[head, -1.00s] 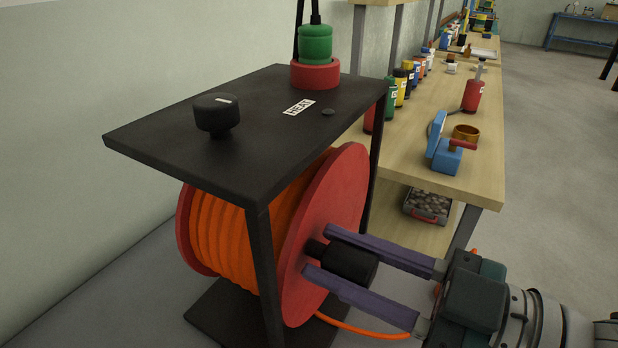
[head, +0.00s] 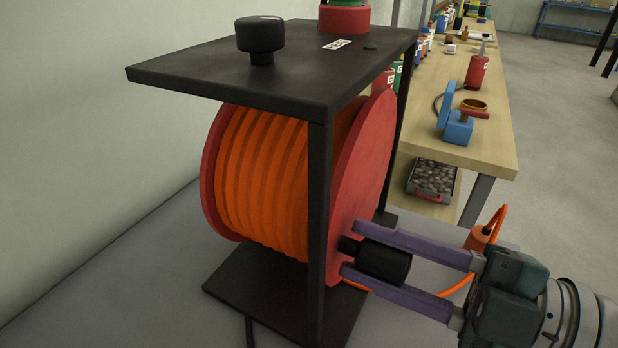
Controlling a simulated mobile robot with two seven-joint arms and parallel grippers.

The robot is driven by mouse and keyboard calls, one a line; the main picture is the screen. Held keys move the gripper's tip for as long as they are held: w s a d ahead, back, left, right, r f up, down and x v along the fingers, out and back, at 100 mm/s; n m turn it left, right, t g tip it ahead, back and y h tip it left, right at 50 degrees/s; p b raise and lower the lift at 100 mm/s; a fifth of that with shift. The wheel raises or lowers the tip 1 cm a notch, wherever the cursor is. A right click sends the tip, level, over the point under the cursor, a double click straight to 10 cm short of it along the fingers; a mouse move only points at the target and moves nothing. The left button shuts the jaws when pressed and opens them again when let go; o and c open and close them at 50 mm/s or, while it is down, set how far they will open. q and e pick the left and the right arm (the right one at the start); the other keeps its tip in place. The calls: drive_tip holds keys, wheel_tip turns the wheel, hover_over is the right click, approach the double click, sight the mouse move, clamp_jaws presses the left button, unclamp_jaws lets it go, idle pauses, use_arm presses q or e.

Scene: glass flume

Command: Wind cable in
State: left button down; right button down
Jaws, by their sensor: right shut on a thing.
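A cable reel with red side discs (head: 368,170) and orange cable (head: 265,180) wound on it sits in a black stand (head: 318,225). A black crank handle (head: 384,262) sticks out from the right disc, low on its face. My right gripper (head: 357,252) is shut on this handle, with one purple finger above it and one below. A loose stretch of orange cable (head: 458,287) passes behind my gripper to an orange connector (head: 479,238) on the floor side at right. My left gripper is not in view.
The stand's black top carries a black knob (head: 260,36), a white label and a red and green plug. A wooden bench (head: 480,140) with bottles and a blue clamp-like tool (head: 458,125) stands behind right. A grey tray of stones (head: 433,178) sits on its lower shelf.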

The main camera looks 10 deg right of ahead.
drive_tip(key=shift+f, duration=0.15)
drive_tip(key=c, duration=0.5)
unclamp_jaws()
drive_tip(key=v, duration=1)
